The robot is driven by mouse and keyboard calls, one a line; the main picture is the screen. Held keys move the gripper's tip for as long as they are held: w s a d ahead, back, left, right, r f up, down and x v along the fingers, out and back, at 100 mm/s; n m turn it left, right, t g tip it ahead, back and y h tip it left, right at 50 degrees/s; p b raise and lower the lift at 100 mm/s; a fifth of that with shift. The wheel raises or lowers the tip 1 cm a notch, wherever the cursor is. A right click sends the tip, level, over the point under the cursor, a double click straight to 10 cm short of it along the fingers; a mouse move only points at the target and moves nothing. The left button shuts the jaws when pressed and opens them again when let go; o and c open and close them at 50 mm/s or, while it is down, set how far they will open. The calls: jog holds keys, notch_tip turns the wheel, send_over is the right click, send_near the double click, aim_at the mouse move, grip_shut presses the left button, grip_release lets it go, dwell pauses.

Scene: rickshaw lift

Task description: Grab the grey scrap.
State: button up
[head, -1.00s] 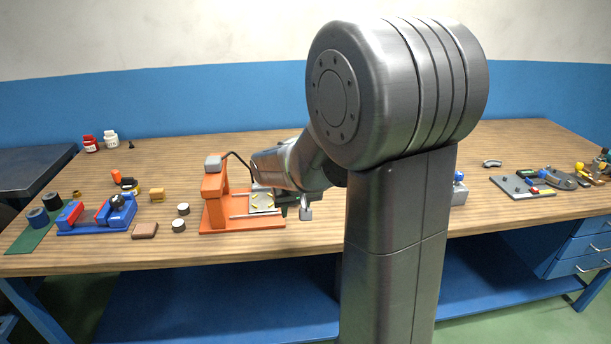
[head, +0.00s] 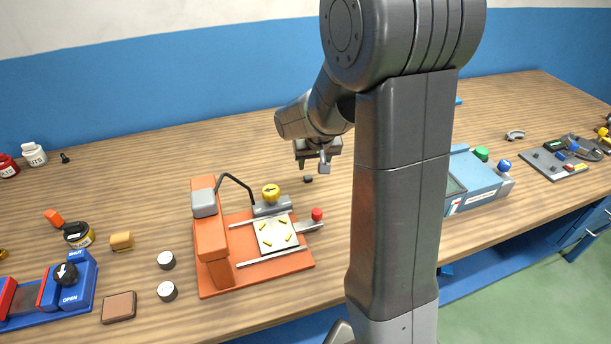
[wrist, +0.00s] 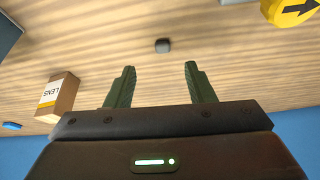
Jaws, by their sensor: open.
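The grey scrap (head: 308,179) is a small dark grey lump on the bare wooden bench, behind and right of the orange fixture in the head view. In the wrist view the scrap (wrist: 162,46) lies beyond the fingertips, roughly in line with the gap between them. My gripper (head: 314,167) hangs close by the scrap in the head view, and its height above the bench is hard to tell. In the wrist view my gripper (wrist: 160,69) has its two green fingers apart with nothing between them.
The orange fixture (head: 212,250) with a yellow arrow knob (head: 271,192) stands at front left of the scrap. A LENS box (wrist: 58,97) is left of the fingers in the wrist view. A blue-grey device (head: 478,182) stands to the right. Bench around the scrap is clear.

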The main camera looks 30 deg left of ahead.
aim_at(308, 177)
jog(key=x, duration=0.3)
jog(key=shift+w+a+r, duration=0.1)
jog(key=shift+w+a, duration=0.05)
jog(key=shift+a, duration=0.15)
jog(key=shift+w+f, duration=0.1)
jog(key=shift+f, duration=0.45)
jog(key=shift+a+p+x, duration=0.2)
jog(key=shift+p+x, duration=0.3)
jog(key=shift+x, duration=2.2)
grip_shut()
